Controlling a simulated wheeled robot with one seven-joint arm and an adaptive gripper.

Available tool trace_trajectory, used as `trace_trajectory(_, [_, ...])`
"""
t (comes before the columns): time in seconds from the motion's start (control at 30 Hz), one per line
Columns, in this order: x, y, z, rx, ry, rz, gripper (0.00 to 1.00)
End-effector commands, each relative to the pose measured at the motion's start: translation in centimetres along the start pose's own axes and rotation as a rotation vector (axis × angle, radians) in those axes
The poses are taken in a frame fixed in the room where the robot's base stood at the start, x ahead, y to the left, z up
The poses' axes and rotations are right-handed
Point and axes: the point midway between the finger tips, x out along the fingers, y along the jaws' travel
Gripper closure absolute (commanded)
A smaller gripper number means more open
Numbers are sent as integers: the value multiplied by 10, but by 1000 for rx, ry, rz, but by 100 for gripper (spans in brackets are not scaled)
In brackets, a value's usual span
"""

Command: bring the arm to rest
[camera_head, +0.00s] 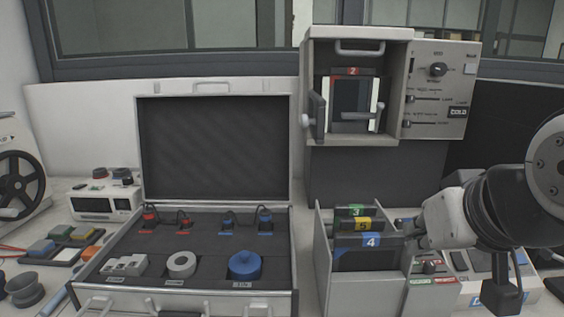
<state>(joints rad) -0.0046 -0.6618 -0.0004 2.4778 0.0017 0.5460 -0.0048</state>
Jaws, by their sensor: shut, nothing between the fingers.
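My arm comes in from the right, and my gripper (403,228) points left at the right edge of a grey box (322,262) of numbered plates. It looks shut and empty, though its fingertips are small and partly hidden. The box holds a green-labelled plate 3 (357,211), a yellow-labelled plate 5 (362,225) and a blue-labelled plate 4 (371,241). My gripper is close beside plate 4; I cannot tell whether they touch.
The press cabinet (405,92) stands behind, with red-labelled plate 2 (352,71) inside and its door open. An open case (215,90) with rings and plugs lies left. A white meter (106,201) and reel (17,180) stand farther left. Free room is above the box.

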Motion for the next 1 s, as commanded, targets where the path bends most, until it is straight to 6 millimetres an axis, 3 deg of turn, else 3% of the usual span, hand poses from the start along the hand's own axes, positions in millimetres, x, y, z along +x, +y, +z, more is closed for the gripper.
trace_trajectory(0.23, [-32, 1, 84, 7, -286, 4, 100])
trace_trajectory(0.5, [-2, 2, 156, 10, -472, 5, 100])
trace_trajectory(1.0, [12, 2, 235, 13, -693, 7, 100])
